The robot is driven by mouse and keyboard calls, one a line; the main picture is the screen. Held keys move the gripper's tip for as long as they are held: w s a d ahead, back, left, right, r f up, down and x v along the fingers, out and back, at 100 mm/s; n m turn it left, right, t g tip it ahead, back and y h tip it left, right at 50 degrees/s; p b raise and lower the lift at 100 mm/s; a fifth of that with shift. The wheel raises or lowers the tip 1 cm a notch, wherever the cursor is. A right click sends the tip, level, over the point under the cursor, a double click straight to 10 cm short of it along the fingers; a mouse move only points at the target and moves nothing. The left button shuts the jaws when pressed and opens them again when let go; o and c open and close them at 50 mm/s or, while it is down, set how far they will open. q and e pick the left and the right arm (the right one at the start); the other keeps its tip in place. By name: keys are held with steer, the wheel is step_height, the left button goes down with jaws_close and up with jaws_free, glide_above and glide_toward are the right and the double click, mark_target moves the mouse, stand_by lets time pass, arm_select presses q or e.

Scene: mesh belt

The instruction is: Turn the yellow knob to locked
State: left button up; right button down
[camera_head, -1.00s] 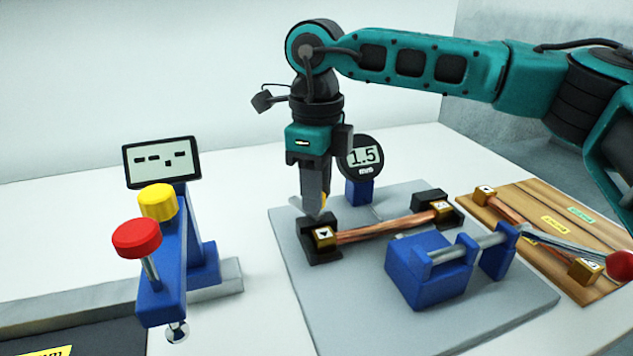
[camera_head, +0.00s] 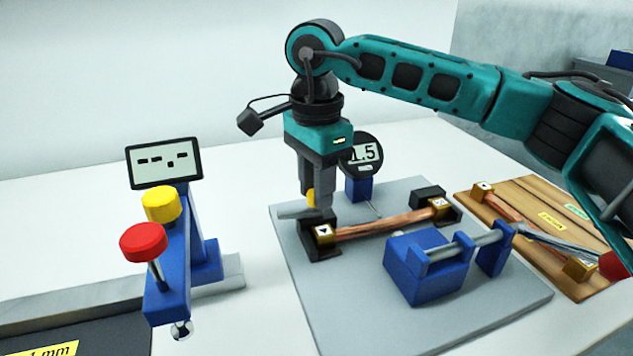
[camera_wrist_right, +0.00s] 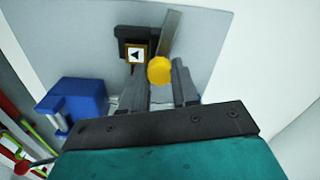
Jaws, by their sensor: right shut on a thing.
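The yellow knob (camera_head: 311,198) is at the far left corner of the grey plate (camera_head: 290,270), beside a black block (camera_head: 322,252) that holds one end of a copper bar (camera_head: 380,226). A flat grey lever (camera_head: 296,214) sticks out to the left beneath the knob. My right gripper (camera_head: 318,198) points down and is shut on the knob. In the right wrist view the yellow knob (camera_wrist_right: 160,70) sits between the two fingertips, and the grey lever (camera_wrist_right: 171,32) runs upward from it. No lock marking is readable. My left gripper is out of view.
A blue stand (camera_head: 172,262) at left carries a red knob (camera_head: 143,242), another yellow knob (camera_head: 161,204) and a display (camera_head: 164,163). A dial reading 1.5 (camera_head: 362,154) stands behind the gripper. A blue clamp (camera_head: 430,268) and wooden board (camera_head: 535,215) are at right.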

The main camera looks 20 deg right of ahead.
steer(key=n, duration=0.5)
steer(key=shift+n, duration=0.3)
steer(key=n, duration=0.9)
steer(key=shift+n, duration=2.7)
steer(key=c, duration=0.8)
jaws_free()
steer(key=shift+c, duration=0.2)
